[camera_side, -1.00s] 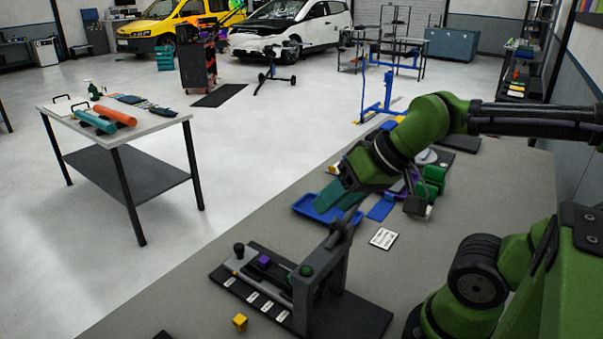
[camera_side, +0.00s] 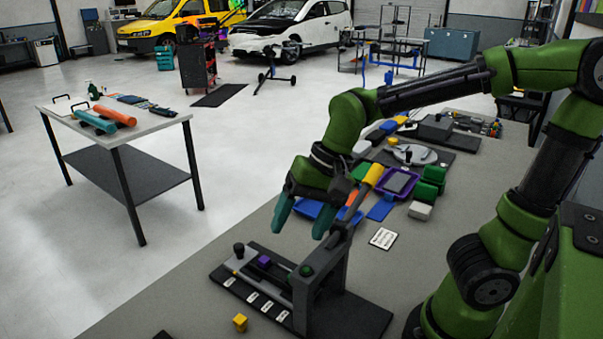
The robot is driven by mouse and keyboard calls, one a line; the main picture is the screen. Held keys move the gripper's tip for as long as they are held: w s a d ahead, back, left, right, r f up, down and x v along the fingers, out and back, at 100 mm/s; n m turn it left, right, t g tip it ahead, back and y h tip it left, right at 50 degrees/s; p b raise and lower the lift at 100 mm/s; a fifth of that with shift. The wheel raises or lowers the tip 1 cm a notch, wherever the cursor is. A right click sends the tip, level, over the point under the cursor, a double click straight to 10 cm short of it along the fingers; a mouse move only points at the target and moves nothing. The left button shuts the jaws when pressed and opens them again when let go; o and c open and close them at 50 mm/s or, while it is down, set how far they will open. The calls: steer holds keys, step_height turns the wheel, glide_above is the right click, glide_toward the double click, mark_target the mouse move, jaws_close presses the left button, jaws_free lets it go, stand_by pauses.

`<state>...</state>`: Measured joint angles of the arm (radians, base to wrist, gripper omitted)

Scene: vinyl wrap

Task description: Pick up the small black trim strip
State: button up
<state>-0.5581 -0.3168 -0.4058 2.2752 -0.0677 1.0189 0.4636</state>
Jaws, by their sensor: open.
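My gripper (camera_side: 299,232) has two teal fingers, spread apart with nothing between them. It points down above the dark fixture (camera_side: 350,313), behind and left of its upright post. I cannot pick out the small black trim strip with certainty. A small dark piece (camera_side: 163,335) is cut off at the bottom edge of the view, and I cannot tell what it is. The fixture carries a purple block (camera_side: 264,261), a black knob (camera_side: 238,249), a green knob (camera_side: 306,271) and a raised lever with a yellow handle (camera_side: 373,175).
A yellow cube (camera_side: 240,322) lies in front of the fixture. The grey bench (camera_side: 200,298) is mostly bare at the front left.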

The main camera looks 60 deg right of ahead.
steer(key=w+f+m+g, duration=0.1)
steer(key=w+f+m, duration=0.15)
steer(key=m, duration=0.25)
steer(key=r+m+g+h, duration=0.2)
steer(key=m+h, duration=0.2)
steer(key=m, duration=1.9)
glide_above(278, 273)
steer(key=f, duration=1.1)
steer(key=shift+d+f, duration=0.1)
steer(key=shift+d, duration=0.2)
steer(key=shift+a+f, duration=0.15)
steer(key=shift+f, duration=1.25)
steer(key=shift+a+f, duration=0.1)
steer(key=shift+f, duration=1.25)
steer(key=c, duration=1.2)
steer(key=shift+o, duration=0.2)
steer(key=shift+r, duration=0.1)
